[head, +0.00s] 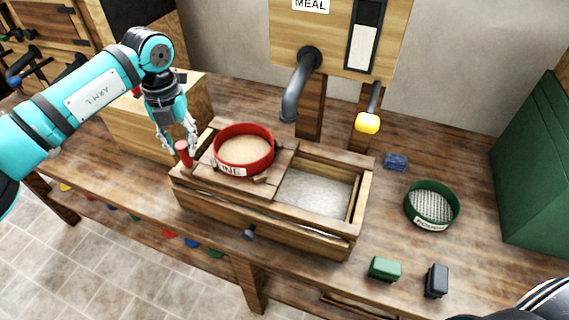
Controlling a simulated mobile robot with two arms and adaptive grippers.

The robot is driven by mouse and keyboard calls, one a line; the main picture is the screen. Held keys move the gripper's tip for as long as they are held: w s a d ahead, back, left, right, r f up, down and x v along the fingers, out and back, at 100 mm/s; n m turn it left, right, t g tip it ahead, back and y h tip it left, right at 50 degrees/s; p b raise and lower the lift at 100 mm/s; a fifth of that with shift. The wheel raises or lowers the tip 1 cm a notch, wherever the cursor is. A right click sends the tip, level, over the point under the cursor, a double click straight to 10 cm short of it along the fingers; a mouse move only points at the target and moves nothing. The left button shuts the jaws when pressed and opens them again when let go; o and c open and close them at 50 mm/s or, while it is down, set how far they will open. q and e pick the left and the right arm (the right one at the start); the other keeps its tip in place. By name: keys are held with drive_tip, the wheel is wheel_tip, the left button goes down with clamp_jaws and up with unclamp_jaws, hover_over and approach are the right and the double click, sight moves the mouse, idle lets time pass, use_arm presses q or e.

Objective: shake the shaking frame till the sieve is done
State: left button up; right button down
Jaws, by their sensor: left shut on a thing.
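The shaking frame (277,184) is a wooden slide across the top of a wooden bin (255,224) on the bench. A red round sieve (228,169) sits on it, toward the bin's left end, with a partly readable label. Pale tan meal (245,150) lies in the sieve. The bin's open right part shows pale, flour-like stuff (316,193). My left gripper (181,150) is shut on the red upright handle (185,154) at the frame's left end. My right gripper is not in view.
A grey spout (297,88) and a yellow-knobbed lever (367,123) hang behind the bin. A green sieve (431,204), a blue item (395,162), a green block (384,269) and a dark block (436,280) lie to the right. A wooden box (139,131) stands behind my left gripper.

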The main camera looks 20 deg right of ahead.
use_arm(q)
drive_tip(key=shift+w+a+r, duration=0.1)
drive_tip(key=shift+w+a, duration=0.6)
drive_tip(key=shift+a, duration=0.2)
drive_tip(key=shift+w+a, duration=0.7)
drive_tip(key=shift+a, duration=0.2)
drive_tip(key=shift+w+a, duration=0.45)
drive_tip(key=shift+a, duration=0.15)
drive_tip(key=o, duration=1.1)
drive_tip(key=shift+r, duration=0.1)
wheel_tip(320, 180, up, 9)
drive_tip(key=p, duration=0.5)
drive_tip(key=shift+p, duration=0.3)
